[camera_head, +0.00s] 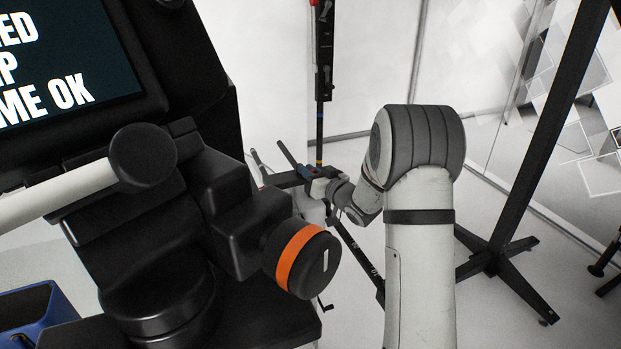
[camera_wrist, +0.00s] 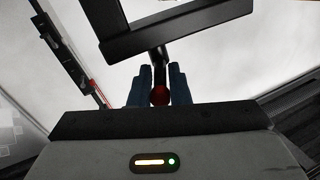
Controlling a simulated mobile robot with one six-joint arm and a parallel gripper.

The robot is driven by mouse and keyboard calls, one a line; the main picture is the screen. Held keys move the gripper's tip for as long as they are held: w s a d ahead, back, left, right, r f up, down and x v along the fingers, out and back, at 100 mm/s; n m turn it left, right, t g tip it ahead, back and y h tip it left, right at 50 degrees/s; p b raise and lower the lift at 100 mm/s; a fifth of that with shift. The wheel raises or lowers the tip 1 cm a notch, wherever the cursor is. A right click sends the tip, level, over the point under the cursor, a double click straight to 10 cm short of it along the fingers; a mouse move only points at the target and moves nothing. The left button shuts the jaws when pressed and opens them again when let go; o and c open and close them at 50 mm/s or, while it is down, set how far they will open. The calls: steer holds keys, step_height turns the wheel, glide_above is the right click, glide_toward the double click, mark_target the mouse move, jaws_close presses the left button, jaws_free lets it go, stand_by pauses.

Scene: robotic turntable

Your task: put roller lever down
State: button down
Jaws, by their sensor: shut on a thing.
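My gripper (camera_head: 316,180) is in the middle of the head view, beyond my white and grey arm. In the wrist view, its two blue fingers (camera_wrist: 158,90) are closed on a dark rod with a red part between them. I take this rod to be part of the roller lever (camera_wrist: 160,58). It runs up to a black frame at the top of the view; whether the two are joined is unclear. In the head view, the roller lever (camera_head: 283,179) appears as a dark bar left of the gripper, near two thin grey prongs. Its far end is unclear.
A dark vertical pole (camera_head: 323,60) stands behind the gripper. A black machine with an orange-ringed knob (camera_head: 300,260) and a screen (camera_head: 60,55) fills the left. A black stand (camera_head: 495,255) with spread feet is at right. Pale floor lies between.

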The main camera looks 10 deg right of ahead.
steer(key=m+h+b, duration=0.1)
steer(key=b, duration=0.1)
steer(key=a+m+t+h+b, duration=0.1)
steer(key=h+b, duration=0.1)
steer(key=b, duration=0.1)
steer(key=m+h+b, duration=0.1)
steer(key=h+b, duration=0.1)
steer(key=shift+s+a+m+t, duration=0.2)
steer(key=shift+m+t, duration=0.1)
steer(key=shift+t, duration=0.1)
steer(key=c, duration=1.5)
jaws_free()
steer(key=shift+o, duration=0.2)
steer(key=s+d+b, duration=0.1)
steer(key=s, duration=0.6)
steer(key=shift+s, duration=0.4)
